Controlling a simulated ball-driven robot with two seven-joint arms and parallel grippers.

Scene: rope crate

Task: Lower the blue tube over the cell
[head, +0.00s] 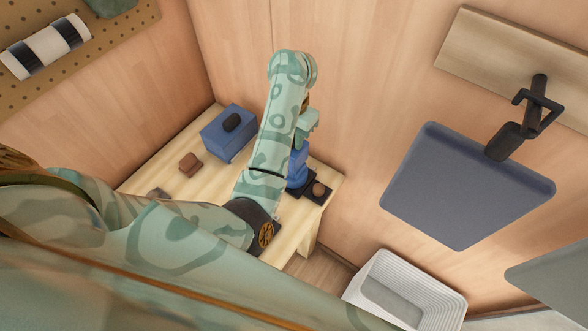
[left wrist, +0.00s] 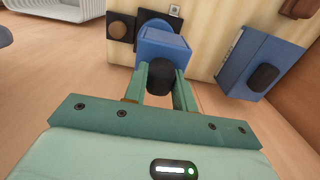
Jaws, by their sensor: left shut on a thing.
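My left gripper (head: 303,138) is shut on the dark knob (left wrist: 166,77) of the blue tube (head: 297,168). In the left wrist view the blue tube (left wrist: 163,46) reaches away from the fingers, with a blue round part (left wrist: 152,22) at its far end, over a dark plate. Whether the tube touches the plate cannot be told. A brown round piece (left wrist: 119,29) sits on a dark plate beside the tube; it also shows in the head view (head: 319,188). No cell can be made out under the tube. My right gripper is not in view.
On the wooden table (head: 160,178) are a blue box (head: 222,142) with a dark knob and a brown block (head: 190,164). A white ribbed crate (head: 440,300) stands lower right. A grey panel (head: 465,190) hangs on a wall bracket at right.

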